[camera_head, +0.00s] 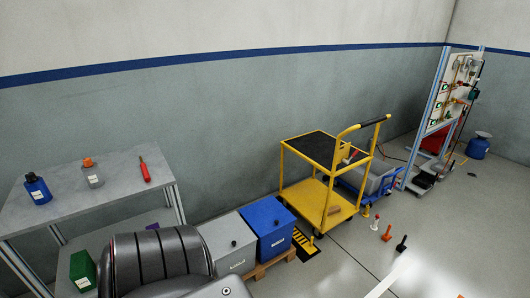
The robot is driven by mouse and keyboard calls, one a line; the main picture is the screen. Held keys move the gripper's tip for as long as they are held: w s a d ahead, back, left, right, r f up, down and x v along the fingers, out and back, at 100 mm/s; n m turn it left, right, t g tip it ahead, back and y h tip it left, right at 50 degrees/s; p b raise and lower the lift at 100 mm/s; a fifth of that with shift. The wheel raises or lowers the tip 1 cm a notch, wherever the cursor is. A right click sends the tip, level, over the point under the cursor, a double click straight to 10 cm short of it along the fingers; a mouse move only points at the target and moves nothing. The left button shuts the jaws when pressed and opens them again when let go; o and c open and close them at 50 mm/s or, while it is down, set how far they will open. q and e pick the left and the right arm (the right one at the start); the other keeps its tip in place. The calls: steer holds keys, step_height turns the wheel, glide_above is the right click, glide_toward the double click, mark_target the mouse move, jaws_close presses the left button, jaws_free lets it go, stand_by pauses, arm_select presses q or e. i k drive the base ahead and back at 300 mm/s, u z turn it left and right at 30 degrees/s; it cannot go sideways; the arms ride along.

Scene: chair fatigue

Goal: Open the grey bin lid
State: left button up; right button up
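The black chair back in the foreground hides the bin's lower left part. Neither of my grippers shows in this view.
A black ribbed chair (150,262) stands in front. The blue bin (266,226) shares a wooden pallet (268,268) with the grey bin. A yellow cart (322,195) and small floor items are right. A grey workbench (112,185) is left.

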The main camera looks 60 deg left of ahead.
mark_target(226, 234)
steer(key=i, duration=1.95)
steer(key=u, duration=2.35)
steer(key=i, duration=0.5)
steer(key=u, duration=0.1)
